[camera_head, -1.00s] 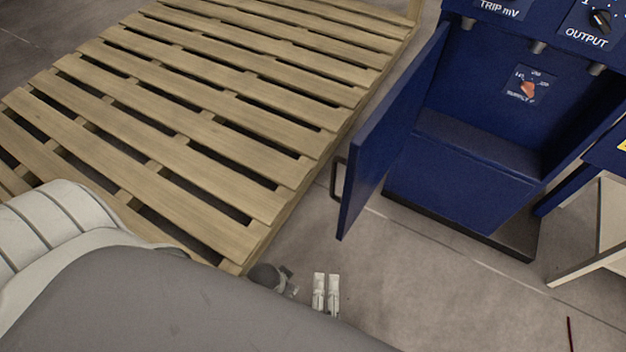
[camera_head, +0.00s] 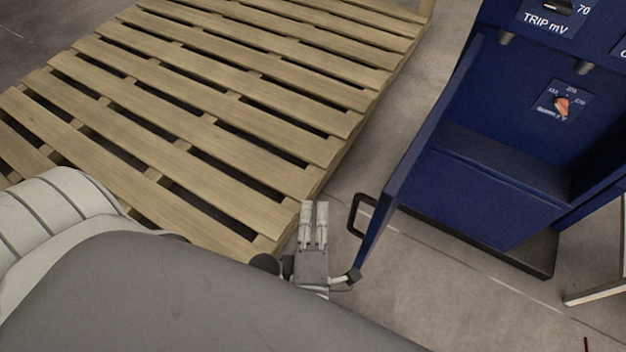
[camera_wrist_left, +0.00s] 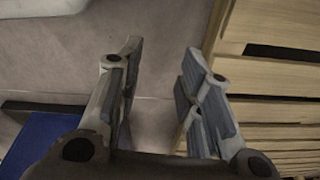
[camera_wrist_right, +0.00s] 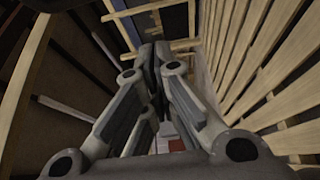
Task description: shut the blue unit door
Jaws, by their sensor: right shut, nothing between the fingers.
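The blue unit (camera_head: 480,200) stands at the right of the head view with its blue door (camera_head: 421,137) swung open toward me. A dark handle (camera_head: 356,212) sticks out from the door's left face.
A wooden pallet (camera_head: 215,95) fills the left of the head view. Inside the unit is a panel with an orange knob (camera_head: 561,105). Bare floor (camera_head: 440,285) lies in front of the unit. A pale frame (camera_head: 597,294) stands at the right edge.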

